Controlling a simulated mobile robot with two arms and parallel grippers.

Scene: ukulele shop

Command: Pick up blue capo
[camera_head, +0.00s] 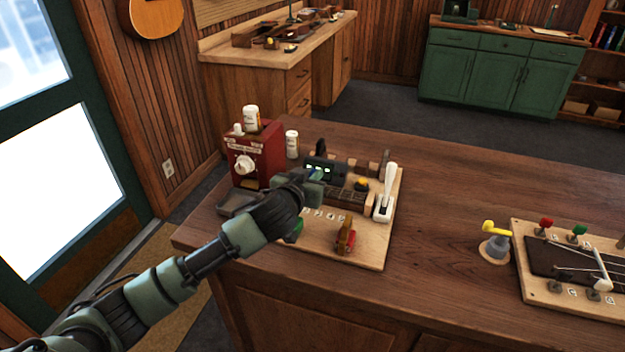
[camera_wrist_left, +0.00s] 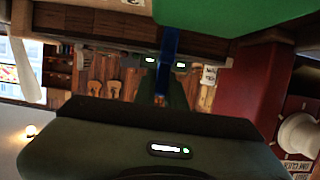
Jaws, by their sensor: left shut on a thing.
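The blue capo (camera_wrist_left: 169,52) shows in the left wrist view as a narrow blue piece between the two fingers of my left gripper (camera_wrist_left: 165,75). My left gripper is shut on it. In the head view the left gripper (camera_head: 308,185) is over the back left part of a wooden board (camera_head: 372,254), in front of a dark device with lit green displays (camera_head: 322,168). The hand hides most of the capo there. My right gripper is in neither view.
A red box with a white knob (camera_head: 252,155) stands left of the board, with white bottles (camera_head: 292,144) near it. A white lever (camera_head: 388,192) rises at the board's right. A red capo-like piece (camera_head: 346,237) stands at the front. Bare counter (camera_head: 450,215) lies to the right.

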